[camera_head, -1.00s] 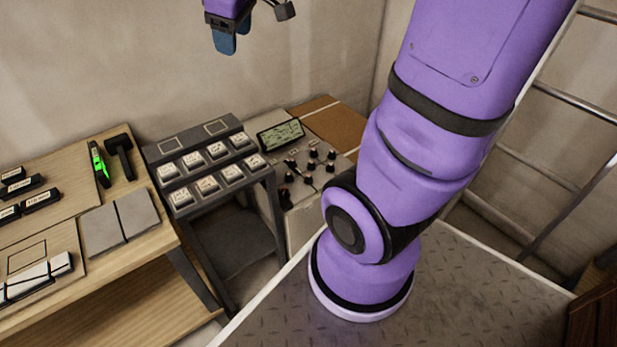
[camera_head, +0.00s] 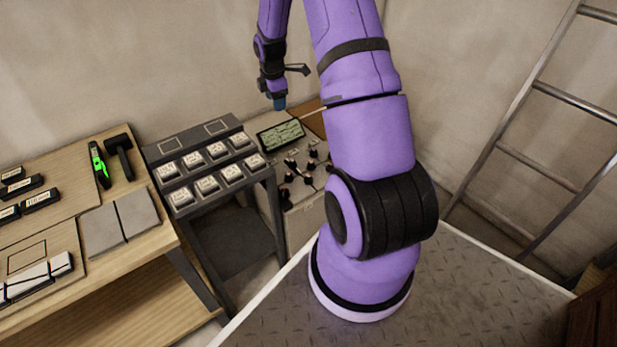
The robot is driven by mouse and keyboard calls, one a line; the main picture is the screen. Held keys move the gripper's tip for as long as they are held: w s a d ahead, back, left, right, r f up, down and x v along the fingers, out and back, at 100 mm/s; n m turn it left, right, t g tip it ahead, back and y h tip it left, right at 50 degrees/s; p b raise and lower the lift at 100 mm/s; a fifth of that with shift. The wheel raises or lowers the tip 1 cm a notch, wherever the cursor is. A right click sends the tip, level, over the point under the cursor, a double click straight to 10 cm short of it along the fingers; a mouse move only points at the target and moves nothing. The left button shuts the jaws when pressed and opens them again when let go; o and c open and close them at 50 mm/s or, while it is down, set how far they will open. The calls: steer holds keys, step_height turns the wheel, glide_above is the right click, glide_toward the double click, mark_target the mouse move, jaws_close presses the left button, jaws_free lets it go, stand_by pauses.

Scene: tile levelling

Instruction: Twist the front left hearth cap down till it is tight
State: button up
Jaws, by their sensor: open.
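Several small black caps (camera_head: 313,153) stand on a pale grey unit with a display, right of the dark stand. Nothing I see marks one as the front left hearth cap, and I cannot tell how far down any cap sits. My arm hides part of this unit's right side. My gripper (camera_head: 279,103) points down with blue fingertips, above and behind the display. It is open and empty, apart from the caps.
The green display (camera_head: 281,135) is tilted at the unit's back. A dark stand (camera_head: 205,147) holds several white labelled blocks. The wooden bench (camera_head: 150,240) at left carries grey tiles (camera_head: 121,221), black labelled boxes and tools. A ladder (camera_head: 520,110) leans at right.

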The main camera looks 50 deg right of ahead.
steer(key=s+d+f+n, duration=0.2)
steer(key=d+f, duration=0.3)
steer(key=f, duration=0.7)
steer(key=n+g+y, duration=0.1)
steer(key=n, duration=0.2)
glide_above(308, 175)
step_height(308, 175, down, 15)
steer(key=shift+d+f, duration=0.1)
steer(key=shift+d, duration=0.05)
step_height(308, 175, down, 10)
steer(key=shift+f, duration=0.2)
steer(key=shift+c, duration=0.4)
steer(key=c, duration=0.9)
steer(key=shift+o, duration=0.2)
